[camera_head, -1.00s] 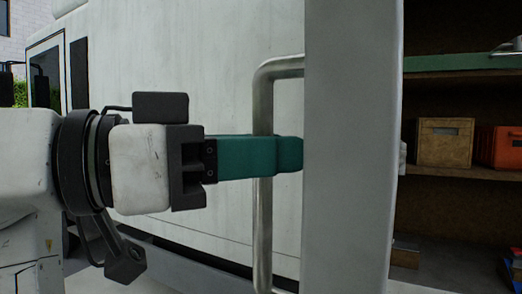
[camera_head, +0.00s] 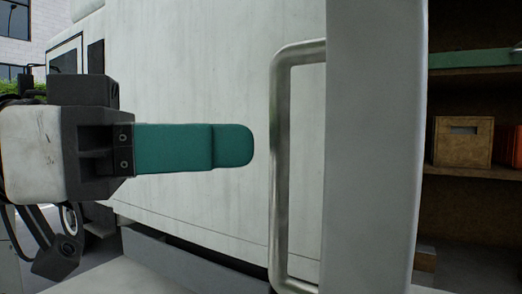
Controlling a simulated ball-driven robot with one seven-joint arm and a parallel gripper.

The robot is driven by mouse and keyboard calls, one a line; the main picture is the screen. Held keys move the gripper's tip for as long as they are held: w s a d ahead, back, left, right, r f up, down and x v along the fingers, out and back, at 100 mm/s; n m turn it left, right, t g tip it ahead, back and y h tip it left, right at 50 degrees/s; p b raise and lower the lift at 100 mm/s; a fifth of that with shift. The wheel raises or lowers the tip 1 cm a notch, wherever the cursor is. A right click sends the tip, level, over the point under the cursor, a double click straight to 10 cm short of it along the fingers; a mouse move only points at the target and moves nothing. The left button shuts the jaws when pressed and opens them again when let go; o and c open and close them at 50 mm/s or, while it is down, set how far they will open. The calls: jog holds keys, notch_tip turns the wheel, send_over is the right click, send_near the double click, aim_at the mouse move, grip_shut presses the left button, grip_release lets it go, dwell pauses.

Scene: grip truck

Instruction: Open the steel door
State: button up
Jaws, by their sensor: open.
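The steel door (camera_head: 375,150) stands ajar and is seen nearly edge-on right of centre, with the truck's interior showing to its right. Its metal bar handle (camera_head: 279,170) is upright on the door's left side. My gripper (camera_head: 240,146) has teal fingers that point right toward the handle. The fingertips end a little left of the bar, apart from it in the picture. The gripper is open and holds nothing. Only one finger shows clearly; the other is hidden behind it.
Inside the truck are shelves with a brown crate (camera_head: 462,142) and an orange box (camera_head: 507,146) partly cut off. The white truck side (camera_head: 200,80) fills the background behind my gripper. A building stands at the far left.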

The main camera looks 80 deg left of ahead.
jog(key=shift+s+d+b, duration=0.15)
jog(key=shift+s, duration=1)
jog(key=shift+s+d+b, duration=0.1)
jog(key=shift+s+b, duration=0.05)
jog(key=shift+s, duration=1)
